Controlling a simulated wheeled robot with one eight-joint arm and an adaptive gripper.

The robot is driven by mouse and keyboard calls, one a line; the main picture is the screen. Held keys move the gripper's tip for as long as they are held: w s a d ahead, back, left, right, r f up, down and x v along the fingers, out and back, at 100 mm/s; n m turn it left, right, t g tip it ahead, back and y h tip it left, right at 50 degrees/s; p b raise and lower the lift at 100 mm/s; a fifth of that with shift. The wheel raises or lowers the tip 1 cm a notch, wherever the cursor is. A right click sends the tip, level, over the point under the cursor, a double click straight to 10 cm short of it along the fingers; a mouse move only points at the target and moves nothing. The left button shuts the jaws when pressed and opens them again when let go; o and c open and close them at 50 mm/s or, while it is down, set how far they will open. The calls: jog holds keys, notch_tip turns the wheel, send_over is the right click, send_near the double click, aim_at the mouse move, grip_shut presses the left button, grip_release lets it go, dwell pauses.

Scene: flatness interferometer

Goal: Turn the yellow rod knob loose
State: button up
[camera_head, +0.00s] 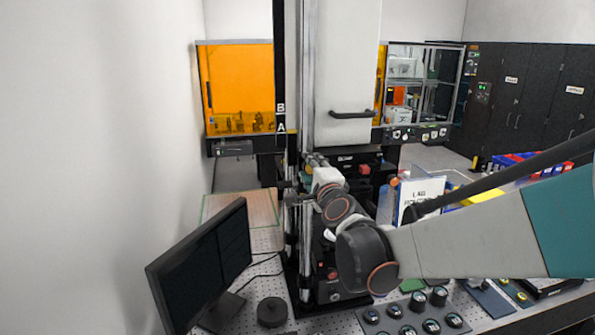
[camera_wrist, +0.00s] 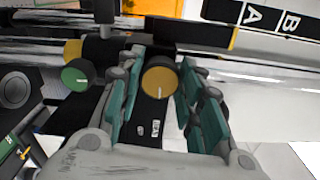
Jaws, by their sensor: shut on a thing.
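The yellow rod knob (camera_wrist: 159,82) is a round, dark-yellow disc with a small white mark at its lower edge, seen face-on in the wrist view. My gripper (camera_wrist: 161,66) has its teal fingers on either side of it and is shut on it. A green knob (camera_wrist: 77,77) with a white mark stands apart to the left of my fingers.
A black monitor (camera_head: 205,263) stands left of the instrument column (camera_head: 347,75). Several dark knobs sit on a panel (camera_head: 405,325) at the front. A lab sign (camera_head: 425,197) stands right of the column, behind my arm. A yellow collar (camera_wrist: 72,48) shows beyond the green knob.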

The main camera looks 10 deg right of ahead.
jog(key=shift+m, duration=0.3)
jog(key=o, duration=1.1)
jog(key=shift+c, duration=0.2)
jog(key=shift+s, duration=0.1)
jog(key=s, duration=1.2)
